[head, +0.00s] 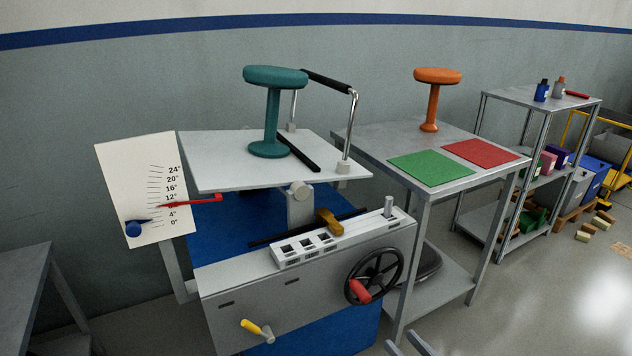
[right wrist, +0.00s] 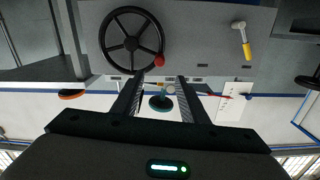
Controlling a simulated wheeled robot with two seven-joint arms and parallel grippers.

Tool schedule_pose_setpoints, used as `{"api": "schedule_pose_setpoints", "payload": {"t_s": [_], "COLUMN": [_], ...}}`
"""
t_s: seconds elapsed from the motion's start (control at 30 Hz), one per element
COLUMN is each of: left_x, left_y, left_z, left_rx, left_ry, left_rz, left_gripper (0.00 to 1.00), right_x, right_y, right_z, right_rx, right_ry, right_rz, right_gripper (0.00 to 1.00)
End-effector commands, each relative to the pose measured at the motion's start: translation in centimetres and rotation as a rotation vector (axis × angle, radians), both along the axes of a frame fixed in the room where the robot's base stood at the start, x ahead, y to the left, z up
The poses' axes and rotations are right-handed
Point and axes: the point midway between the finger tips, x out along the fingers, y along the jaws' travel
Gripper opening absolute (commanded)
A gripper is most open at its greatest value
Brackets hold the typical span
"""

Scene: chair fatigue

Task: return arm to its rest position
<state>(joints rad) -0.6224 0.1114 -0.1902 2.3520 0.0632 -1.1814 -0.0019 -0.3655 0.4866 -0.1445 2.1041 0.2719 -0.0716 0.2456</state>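My right gripper (head: 407,346) shows only its two fingertips at the bottom edge of the head view, in front of the grey test machine (head: 240,305). In the right wrist view its fingers (right wrist: 160,88) stand apart with nothing between them up close. The black handwheel (head: 374,276) with its red knob is beyond the gripper and apart from it; it also shows in the right wrist view (right wrist: 132,40). A teal stool (head: 270,115) stands upright on the machine's tilted white plate (head: 225,170). My left gripper is not in view.
A yellow-handled lever (head: 256,329) is on the machine's front. A red pointer (head: 190,203) crosses the angle scale (head: 130,180). An orange stool (head: 432,100) stands on the side table (head: 375,135) with green and red mats. Open floor (head: 540,310) lies at the right.

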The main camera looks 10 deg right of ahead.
Motion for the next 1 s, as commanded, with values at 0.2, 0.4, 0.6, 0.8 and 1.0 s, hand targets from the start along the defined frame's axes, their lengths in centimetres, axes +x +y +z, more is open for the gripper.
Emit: {"api": "schedule_pose_setpoints", "payload": {"t_s": [0.2, 0.4, 0.6, 0.8, 1.0], "left_x": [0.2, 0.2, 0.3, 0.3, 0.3], "left_y": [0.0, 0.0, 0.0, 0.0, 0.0], "left_z": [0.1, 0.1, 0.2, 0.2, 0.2], "left_rx": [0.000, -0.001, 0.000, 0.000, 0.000], "left_ry": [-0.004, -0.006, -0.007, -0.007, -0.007], "left_rz": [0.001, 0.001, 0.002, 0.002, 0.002], "left_gripper": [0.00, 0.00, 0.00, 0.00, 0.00], "right_x": [-1.6, -5.9, -11.6, -15.7, -19.1], "right_y": [1.5, 4.0, 6.2, 7.3, 8.1], "right_z": [-2.9, -8.4, -12.9, -15.0, -16.2], "right_rx": [-0.039, -0.125, -0.216, -0.269, -0.302], "right_ry": [0.112, 0.350, 0.601, 0.757, 0.877], "right_rz": [-0.015, -0.034, -0.035, -0.024, -0.011], "right_gripper": [0.40, 0.40, 0.40, 0.40, 0.40]}}
